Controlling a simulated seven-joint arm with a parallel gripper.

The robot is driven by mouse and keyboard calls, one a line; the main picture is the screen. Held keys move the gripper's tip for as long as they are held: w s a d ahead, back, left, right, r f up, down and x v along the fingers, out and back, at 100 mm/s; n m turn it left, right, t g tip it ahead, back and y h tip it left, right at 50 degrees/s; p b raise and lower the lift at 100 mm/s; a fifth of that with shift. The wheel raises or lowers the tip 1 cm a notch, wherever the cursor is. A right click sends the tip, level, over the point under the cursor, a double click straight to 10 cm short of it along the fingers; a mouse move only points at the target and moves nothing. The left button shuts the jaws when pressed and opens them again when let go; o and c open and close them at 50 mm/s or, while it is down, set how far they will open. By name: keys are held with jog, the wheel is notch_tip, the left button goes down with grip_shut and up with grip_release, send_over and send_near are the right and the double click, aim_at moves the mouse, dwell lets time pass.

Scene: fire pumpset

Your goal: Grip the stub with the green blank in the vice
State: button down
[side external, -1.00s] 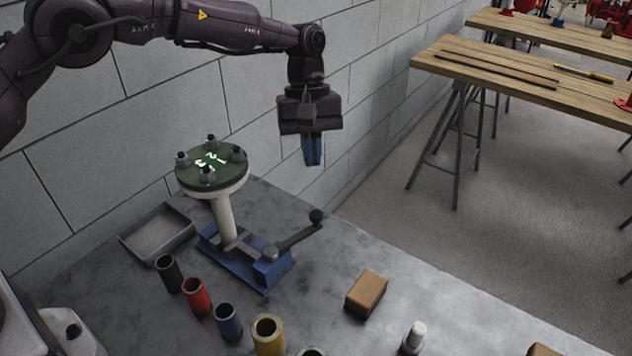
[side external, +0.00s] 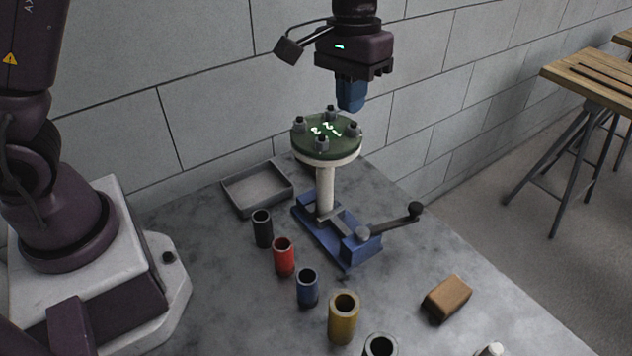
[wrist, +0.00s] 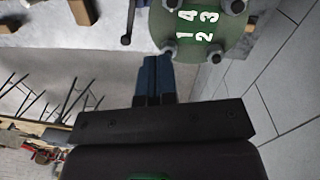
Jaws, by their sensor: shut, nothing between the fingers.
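The stub with the green blank (side external: 325,148) stands upright in the blue vice (side external: 338,238). Its green disc carries white numbers and several grey bolts with nuts near its edge. The vice has a dark lever handle (side external: 415,210) pointing right. My gripper (side external: 351,106) is above the disc, toward its far right edge, with blue fingers shut and empty, pointing down. In the wrist view my gripper (wrist: 160,62) shows its fingers together beside the green blank (wrist: 203,25), near the bolt by the 1. Whether the fingertips touch anything is hard to tell.
A grey tray (side external: 257,190) lies left of the vice. Black (side external: 262,228), red (side external: 284,256), blue (side external: 307,287) and yellow (side external: 343,318) sockets stand in a row in front. A brown block (side external: 447,298) lies at right. A block wall runs behind the bench.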

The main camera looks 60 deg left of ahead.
jog(key=s+a+r+m+t, duration=0.1)
jog(key=s+a+r+t, duration=0.1)
jog(key=s, duration=0.8)
jog(key=s+a+r+m+t+y, duration=0.1)
jog(key=s+a+r, duration=0.4)
jog(key=s, duration=0.5)
jog(key=shift+a+t, duration=0.25)
jog(key=shift+t, duration=0.65)
jog(key=c, duration=1.7)
grip_release()
jog(key=shift+s+a+r+t, duration=0.2)
jog(key=shift+s+r+t, duration=0.3)
jog(key=shift+r, duration=0.3)
jog(key=shift+c, duration=0.2)
jog(key=o, duration=0.7)
jog(key=shift+r, duration=0.25)
jog(key=shift+o, duration=0.8)
jog(key=shift+d+f, duration=0.1)
jog(key=shift+f, duration=0.15)
jog(key=n+g, duration=0.5)
jog(key=n, duration=0.1)
send_near(417, 205)
notch_tip(417, 205, down, 9)
jog(key=shift+w+f, duration=0.1)
